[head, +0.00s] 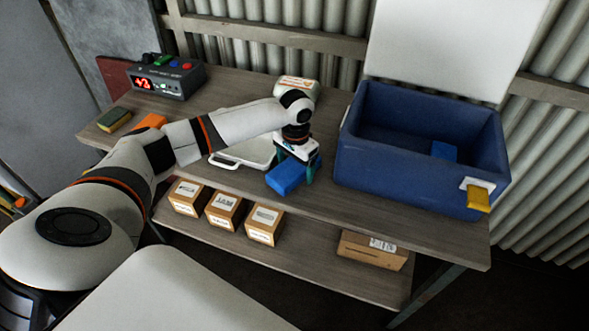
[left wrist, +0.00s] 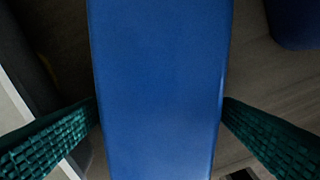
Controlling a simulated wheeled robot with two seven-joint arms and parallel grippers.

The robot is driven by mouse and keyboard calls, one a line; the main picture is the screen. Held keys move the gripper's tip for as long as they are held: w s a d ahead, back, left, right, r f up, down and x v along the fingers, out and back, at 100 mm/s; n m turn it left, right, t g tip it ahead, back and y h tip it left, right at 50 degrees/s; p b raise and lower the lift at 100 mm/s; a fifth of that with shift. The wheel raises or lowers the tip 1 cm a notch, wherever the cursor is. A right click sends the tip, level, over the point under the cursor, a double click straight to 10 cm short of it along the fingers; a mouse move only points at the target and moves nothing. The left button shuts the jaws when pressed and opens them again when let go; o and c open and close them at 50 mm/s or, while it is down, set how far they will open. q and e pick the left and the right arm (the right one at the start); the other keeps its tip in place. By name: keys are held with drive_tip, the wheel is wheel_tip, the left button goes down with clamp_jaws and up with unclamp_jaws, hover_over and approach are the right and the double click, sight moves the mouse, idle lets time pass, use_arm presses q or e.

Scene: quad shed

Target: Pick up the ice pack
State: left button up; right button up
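The ice pack (head: 286,178) is a flat blue block on the tabletop, left of the big blue cooler. It also fills the middle of the left wrist view (left wrist: 160,90), running from top to bottom. My left gripper (head: 297,171) is down over the pack, pointing at the table. Its green fingers stand on either side of the pack, their tips at its long edges. I cannot tell whether they press on it. The pack appears to rest on the table; its far part is partly hidden by the gripper. My right gripper is not in view.
The open blue cooler (head: 400,175) has a raised white lid, a yellow latch and a small blue item inside. A white tray-like object (head: 245,152) lies left of the gripper. A display box (head: 166,78) and sponge (head: 114,119) stand far left.

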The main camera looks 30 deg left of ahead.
sight(295, 165)
use_arm(q)
drive_tip(key=shift+w+r, duration=0.1)
drive_tip(key=c, duration=1.3)
wheel_tip(295, 165, up, 10)
drive_tip(key=shift+f, duration=0.1)
drive_tip(key=shift+c, duration=0.2)
